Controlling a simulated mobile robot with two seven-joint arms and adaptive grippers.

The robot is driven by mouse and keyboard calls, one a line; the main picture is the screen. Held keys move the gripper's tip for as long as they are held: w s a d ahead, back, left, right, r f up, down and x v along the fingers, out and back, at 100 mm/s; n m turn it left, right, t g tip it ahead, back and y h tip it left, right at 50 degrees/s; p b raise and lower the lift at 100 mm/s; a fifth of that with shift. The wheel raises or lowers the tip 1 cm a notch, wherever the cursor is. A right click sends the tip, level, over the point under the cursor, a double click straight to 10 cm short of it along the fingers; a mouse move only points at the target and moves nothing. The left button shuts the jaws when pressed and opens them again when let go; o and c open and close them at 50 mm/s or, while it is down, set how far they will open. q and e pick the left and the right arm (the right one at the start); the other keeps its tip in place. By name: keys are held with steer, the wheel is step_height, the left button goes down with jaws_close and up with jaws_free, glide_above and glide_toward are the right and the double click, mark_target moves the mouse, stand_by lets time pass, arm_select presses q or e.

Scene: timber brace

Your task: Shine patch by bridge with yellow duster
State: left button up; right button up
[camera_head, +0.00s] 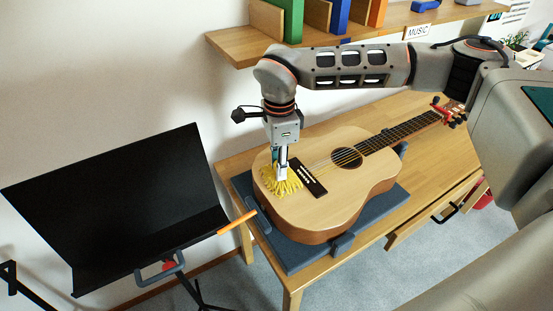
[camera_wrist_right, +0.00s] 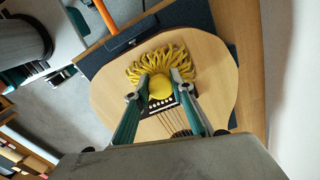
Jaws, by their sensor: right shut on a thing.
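The acoustic guitar (camera_head: 322,211) lies face up on a dark blue-grey padded cradle (camera_head: 290,258) on the wooden bench. Its black bridge (camera_head: 307,177) is left of the round sound hole. The yellow duster (camera_head: 279,184) has a fringe of thick strands, spread on the guitar top beside the bridge; it also shows in the right wrist view (camera_wrist_right: 160,66). My right gripper (camera_head: 281,172) points down, shut on the duster's round yellow knob (camera_wrist_right: 160,87). The patch itself cannot be made out and may be under the duster. My left gripper is not in view.
A black music stand (camera_head: 120,205) stands left of the bench, with an orange-handled tool (camera_head: 237,222) near the bench edge. A wooden shelf (camera_head: 235,50) with coloured binders is above the back. A drawer (camera_head: 430,218) is pulled open at the front.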

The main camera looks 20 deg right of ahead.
mark_target(288, 185)
steer(key=shift+s+d+r+p, duration=0.15)
steer(key=shift+s+p, duration=0.25)
steer(key=shift+s, duration=0.55)
steer(key=shift+s+d+f+p, duration=0.15)
steer(key=shift+s+p, duration=0.25)
steer(key=shift+s, duration=0.55)
steer(key=shift+s+d, duration=0.15)
steer(key=shift+s, duration=0.7)
steer(key=shift+s+d, duration=0.1)
steer(key=shift+s, duration=0.75)
steer(key=shift+w+a+f, duration=0.1)
steer(key=shift+w+a, duration=0.05)
steer(key=shift+w, duration=0.6)
steer(key=shift+w+a, duration=0.1)
steer(key=shift+w, duration=0.65)
steer(key=shift+w+a+r, duration=0.1)
steer(key=shift+w+a, duration=0.1)
steer(key=shift+w, duration=1.3)
steer(key=shift+w+a+r, duration=0.1)
steer(key=shift+w+a, duration=0.1)
steer(key=shift+w, duration=1.3)
steer(key=shift+s+d+p, duration=0.15)
steer(key=shift+s+p, duration=0.45)
steer(key=shift+s, duration=0.25)
steer(key=shift+s+f, duration=0.1)
steer(key=shift+s, duration=0.6)
steer(key=shift+s+d, duration=0.1)
